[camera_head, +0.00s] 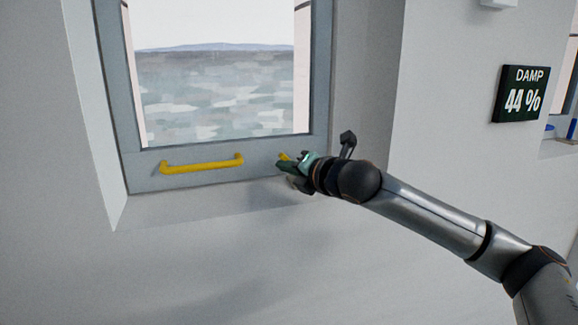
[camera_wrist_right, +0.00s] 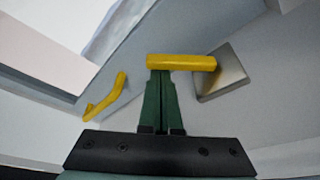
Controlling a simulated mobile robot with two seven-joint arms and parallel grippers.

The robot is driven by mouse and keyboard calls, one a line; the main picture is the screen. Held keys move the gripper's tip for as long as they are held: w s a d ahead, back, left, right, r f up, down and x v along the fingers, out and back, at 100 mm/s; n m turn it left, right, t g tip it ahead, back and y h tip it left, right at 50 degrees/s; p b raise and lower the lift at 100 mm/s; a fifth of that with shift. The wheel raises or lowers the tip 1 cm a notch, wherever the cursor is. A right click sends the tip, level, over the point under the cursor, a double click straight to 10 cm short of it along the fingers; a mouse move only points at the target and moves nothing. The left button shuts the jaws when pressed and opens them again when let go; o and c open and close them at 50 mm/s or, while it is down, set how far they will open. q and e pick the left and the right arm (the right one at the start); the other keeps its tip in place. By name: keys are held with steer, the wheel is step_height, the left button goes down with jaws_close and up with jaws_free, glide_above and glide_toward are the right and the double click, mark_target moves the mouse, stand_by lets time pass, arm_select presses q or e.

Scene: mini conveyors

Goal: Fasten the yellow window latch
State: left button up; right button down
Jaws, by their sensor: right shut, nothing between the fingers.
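The yellow window latch (camera_wrist_right: 182,63) lies across the top of my right gripper's fingertips in the right wrist view. Its right end joins a grey metal plate (camera_wrist_right: 222,74). My left gripper is not in view.
A yellow handle bar (camera_head: 202,164) is fixed on the lower rail of the grey window frame (camera_head: 145,174), left of my gripper. The deep wall recess (camera_head: 365,90) closes in on the right. A dark damp display (camera_head: 521,94) hangs on the right wall.

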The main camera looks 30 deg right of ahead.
steer(key=shift+s+d+r+m, duration=0.1)
steer(key=shift+d+r+m, duration=0.2)
steer(key=shift+m, duration=0.1)
steer(key=shift+d+r+m+t+y, duration=0.15)
steer(key=shift+d+m+t+y, duration=0.2)
steer(key=shift+m, duration=0.35)
steer(key=m, duration=0.1)
steer(key=d+m+t, duration=0.1)
steer(key=m, duration=0.1)
steer(key=shift+s+d+r+y, duration=0.15)
steer(key=shift+d+r+y, duration=0.1)
steer(key=shift+r, duration=0.25)
steer(key=shift+a, duration=0.1)
steer(key=shift+s, duration=0.1)
